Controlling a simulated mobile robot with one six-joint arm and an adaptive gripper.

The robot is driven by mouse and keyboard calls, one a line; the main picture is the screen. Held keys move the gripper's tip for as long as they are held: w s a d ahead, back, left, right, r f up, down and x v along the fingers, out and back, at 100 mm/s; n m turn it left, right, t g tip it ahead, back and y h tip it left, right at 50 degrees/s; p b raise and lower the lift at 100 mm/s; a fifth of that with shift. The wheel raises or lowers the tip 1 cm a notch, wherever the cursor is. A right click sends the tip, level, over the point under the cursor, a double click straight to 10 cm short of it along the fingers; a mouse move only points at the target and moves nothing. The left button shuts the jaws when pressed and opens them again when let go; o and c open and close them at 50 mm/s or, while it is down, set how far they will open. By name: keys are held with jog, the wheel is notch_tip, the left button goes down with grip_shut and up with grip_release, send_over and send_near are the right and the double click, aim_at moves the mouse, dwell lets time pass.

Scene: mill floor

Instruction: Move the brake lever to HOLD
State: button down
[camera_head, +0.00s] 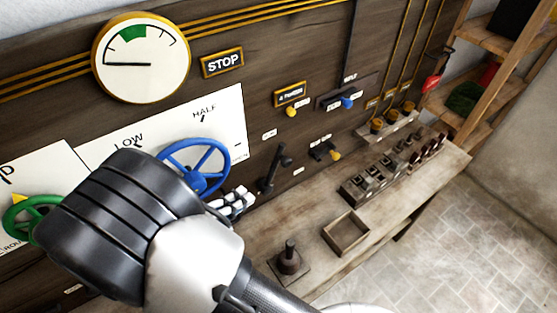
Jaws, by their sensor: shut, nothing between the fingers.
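A black lever (273,169) stands tilted on the dark wooden panel, right of the blue wheel. A second dark handle on a square base (288,260) stands upright on the bench. A red handle (431,82) hangs at the far right of the panel. I cannot read a BRAKE or HOLD label, so I cannot tell which of these is the brake lever. My arm fills the lower left foreground and hides part of the panel and bench behind it.
The blue wheel (194,168) and green wheel (33,219) are close to my arm. A gauge (141,58) and STOP sign (222,63) are above. The bench (398,202) holds an open wooden tray (345,232) and racks. Tiled floor (470,240) is clear at right.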

jog(key=shift+d, duration=0.1)
jog(key=b+x, duration=0.1)
jog(key=x, duration=1.3)
jog(key=shift+b, duration=0.4)
jog(key=shift+p, duration=0.3)
